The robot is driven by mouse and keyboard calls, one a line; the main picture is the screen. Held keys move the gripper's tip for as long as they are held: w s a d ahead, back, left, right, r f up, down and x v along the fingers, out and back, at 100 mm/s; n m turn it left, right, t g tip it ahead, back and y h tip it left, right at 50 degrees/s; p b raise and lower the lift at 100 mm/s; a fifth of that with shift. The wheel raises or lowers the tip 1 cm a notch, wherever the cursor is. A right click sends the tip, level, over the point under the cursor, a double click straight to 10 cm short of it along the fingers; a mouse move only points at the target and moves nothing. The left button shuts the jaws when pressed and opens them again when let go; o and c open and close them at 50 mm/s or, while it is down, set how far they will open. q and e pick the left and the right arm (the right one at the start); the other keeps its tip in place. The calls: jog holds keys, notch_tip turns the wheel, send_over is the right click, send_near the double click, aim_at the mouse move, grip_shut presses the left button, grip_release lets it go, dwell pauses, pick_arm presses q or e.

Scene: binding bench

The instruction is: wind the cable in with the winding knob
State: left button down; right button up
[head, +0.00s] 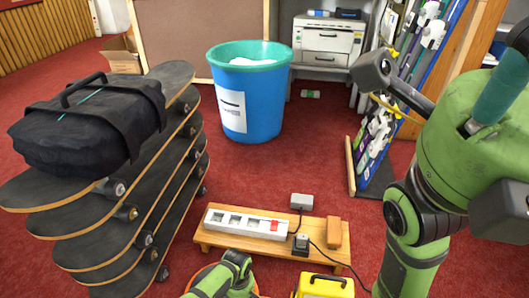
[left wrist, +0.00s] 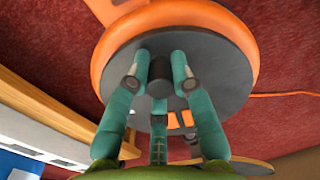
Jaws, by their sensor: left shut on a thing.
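An orange reel (left wrist: 245,35) with a dark grey round face (left wrist: 225,85) fills the upper middle of the left wrist view. A black cylindrical winding knob (left wrist: 159,76) stands out from that face. My left gripper (left wrist: 160,70) is shut on the knob, with its teal fingers around it. A thin orange cable (left wrist: 285,94) runs from the reel towards the right over the red floor. In the head view only a bit of the orange reel (head: 203,278) shows, behind my left gripper (head: 240,260) at the bottom edge.
A low wooden bench (head: 215,242) holds a white power strip (head: 250,224), a black plug (head: 300,243) with a dark cord, and a wooden block (head: 334,233). A yellow case (head: 322,286) stands in front. Stacked skateboards (head: 100,225) rise at left; a blue bin (head: 262,108) stands behind.

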pick_arm(q)
jog(key=shift+s+a, duration=0.3)
jog(key=shift+a, duration=0.15)
jog(key=shift+s+a+r+p, duration=0.2)
jog(key=shift+s+a+p, duration=0.35)
jog(key=shift+p, duration=0.6)
jog(key=shift+s+a+p, duration=0.25)
jog(key=shift+s+p, duration=0.25)
jog(key=shift+s, duration=0.05)
jog(key=shift+f, duration=0.1)
jog(key=shift+a, duration=0.15)
